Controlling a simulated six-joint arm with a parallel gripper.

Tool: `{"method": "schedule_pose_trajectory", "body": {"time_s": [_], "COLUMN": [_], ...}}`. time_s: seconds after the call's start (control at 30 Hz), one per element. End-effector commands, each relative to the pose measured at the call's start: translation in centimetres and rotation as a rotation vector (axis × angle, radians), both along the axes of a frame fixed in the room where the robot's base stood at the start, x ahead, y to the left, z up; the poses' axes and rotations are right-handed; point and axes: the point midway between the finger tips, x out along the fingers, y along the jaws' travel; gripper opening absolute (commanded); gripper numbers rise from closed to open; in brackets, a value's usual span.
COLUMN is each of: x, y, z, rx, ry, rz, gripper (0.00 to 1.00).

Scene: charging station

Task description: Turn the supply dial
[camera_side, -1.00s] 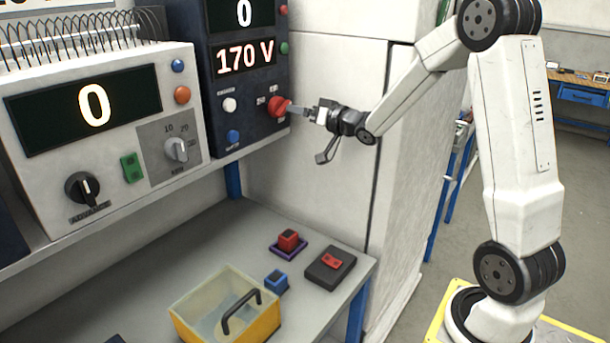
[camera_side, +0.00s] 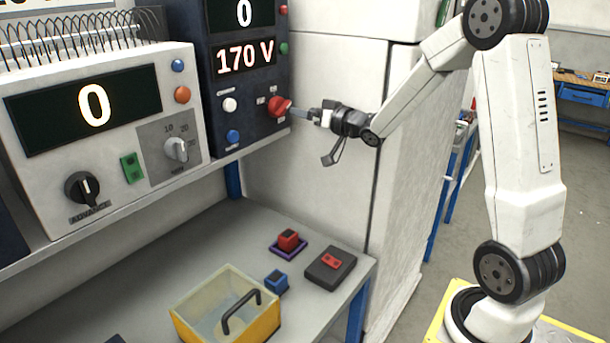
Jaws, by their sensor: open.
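The supply dial is most likely the red knob (camera_side: 279,107) on the front of the dark blue unit (camera_side: 250,140), below the display (camera_side: 245,57) that reads 170 V. A display above it reads 0. My gripper (camera_side: 302,113) is open, just right of the red knob and pointing at it.
A white unit (camera_side: 110,150) with a black knob (camera_side: 82,189) and a grey knob (camera_side: 177,149) stands left. Below are a yellow-based clear bin (camera_side: 187,327), a red block (camera_side: 288,240), a blue block (camera_side: 276,281) and a dark box (camera_side: 331,266). A white cabinet (camera_side: 330,180) stands behind my gripper.

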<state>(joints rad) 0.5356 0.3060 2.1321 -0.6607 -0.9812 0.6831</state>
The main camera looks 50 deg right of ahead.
Motion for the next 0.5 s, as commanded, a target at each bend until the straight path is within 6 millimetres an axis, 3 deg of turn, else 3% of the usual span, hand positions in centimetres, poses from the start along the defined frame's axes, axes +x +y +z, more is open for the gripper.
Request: {"method": "schedule_pose_trajectory", "body": {"time_s": [0.5], "x": [0.11], "y": [0.25], "z": [-0.34], "rx": [-0.616], "ry": [0.001], "rz": [0.001], "gripper": [1.00]}}
